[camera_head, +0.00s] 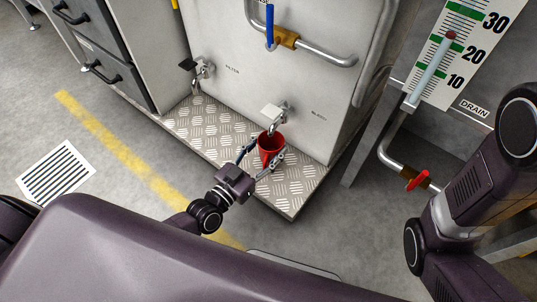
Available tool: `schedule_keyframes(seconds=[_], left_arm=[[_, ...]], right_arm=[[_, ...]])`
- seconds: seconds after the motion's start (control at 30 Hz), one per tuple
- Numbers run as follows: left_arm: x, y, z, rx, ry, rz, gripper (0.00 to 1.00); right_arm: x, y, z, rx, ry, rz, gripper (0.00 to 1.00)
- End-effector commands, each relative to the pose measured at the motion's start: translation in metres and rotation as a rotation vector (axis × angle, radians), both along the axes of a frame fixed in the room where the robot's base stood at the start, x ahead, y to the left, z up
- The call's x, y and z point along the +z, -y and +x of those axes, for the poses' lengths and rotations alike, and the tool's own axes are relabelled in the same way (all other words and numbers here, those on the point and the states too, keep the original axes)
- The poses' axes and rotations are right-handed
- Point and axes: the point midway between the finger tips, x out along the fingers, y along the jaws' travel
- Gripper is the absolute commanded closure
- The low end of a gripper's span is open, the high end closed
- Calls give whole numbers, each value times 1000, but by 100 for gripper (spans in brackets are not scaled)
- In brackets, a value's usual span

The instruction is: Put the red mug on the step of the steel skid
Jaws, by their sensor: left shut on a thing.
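The red mug (269,146) is in the middle of the camera_head view, upright or nearly so, with its open top facing up. My left gripper (262,158) is shut on the mug, with a finger on either side of it. The mug appears over the diamond-plate step (205,130) of the steel skid (235,60), below a tap (275,115). I cannot tell whether its base touches the step. My right arm comes in at the right, but its gripper is not in view.
A second tap (200,69) stands over the step's left part. A gauge board (455,55) and a pipe with a red-handled valve (418,180) are at the right. A drawer cabinet (105,45) is at the left. The floor has a yellow line (120,150) and a grate (56,171).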

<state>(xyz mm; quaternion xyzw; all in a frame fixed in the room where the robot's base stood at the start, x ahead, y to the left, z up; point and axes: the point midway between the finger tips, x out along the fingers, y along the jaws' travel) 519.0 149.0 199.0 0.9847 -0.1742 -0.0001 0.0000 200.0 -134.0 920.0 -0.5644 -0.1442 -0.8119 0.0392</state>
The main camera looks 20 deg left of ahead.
Motion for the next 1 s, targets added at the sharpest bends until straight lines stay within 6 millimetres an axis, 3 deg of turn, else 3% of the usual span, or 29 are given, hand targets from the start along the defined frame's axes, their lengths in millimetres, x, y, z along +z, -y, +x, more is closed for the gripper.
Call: schedule_keyframes(seconds=[0.27, 0.7, 0.73, 0.87, 1.0], left_arm=[[-32, -1, 0, 0, 2, 2, 74], [-35, 0, 0, 0, 1, 1, 74], [-35, 0, 0, 0, 1, 2, 47], [-34, 0, 0, 0, 0, 1, 33], [-35, 0, 0, 0, 0, 1, 32]], right_arm=[[-32, 0, -2, 0, 4, 0, 60], [-34, 0, -2, 0, 4, -1, 60], [-33, 0, -2, 0, 4, -1, 60], [-33, 0, -2, 0, 4, -1, 60], [-33, 0, -2, 0, 4, -1, 60]])
